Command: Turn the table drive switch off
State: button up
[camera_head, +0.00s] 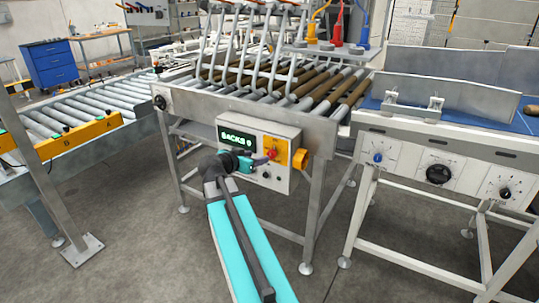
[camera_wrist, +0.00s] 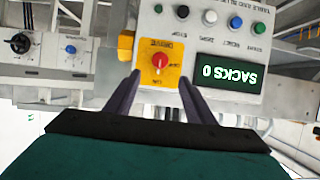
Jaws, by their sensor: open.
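The table drive switch (camera_wrist: 160,62) is a red rotary knob on a yellow plate, on the front of a light grey control box (camera_wrist: 215,35). The wrist view shows the box upside down. In the head view the red knob (camera_head: 272,154) shows just beyond my fingertips. My gripper (camera_wrist: 159,78) is open and empty, with one dark finger on each side of the knob. In the head view my gripper (camera_head: 264,160) points at the box. I cannot tell whether the fingers touch the knob. The knob's exact setting is too small to read.
The box has a green display (camera_head: 237,140) reading "SACKS 0" and several small buttons. An orange part (camera_head: 300,159) sits at its right side. A roller table (camera_head: 290,95) stands above it. Another conveyor's panel (camera_head: 438,174) with knobs is to the right.

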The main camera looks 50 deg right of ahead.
aim_at(270, 154)
jog(key=p+x, duration=0.2)
jog(key=x, duration=0.9)
jog(key=shift+w+d+f, duration=0.1)
jog(key=shift+d, duration=0.25)
jog(key=shift+c, duration=0.2)
jog(key=c, duration=1)
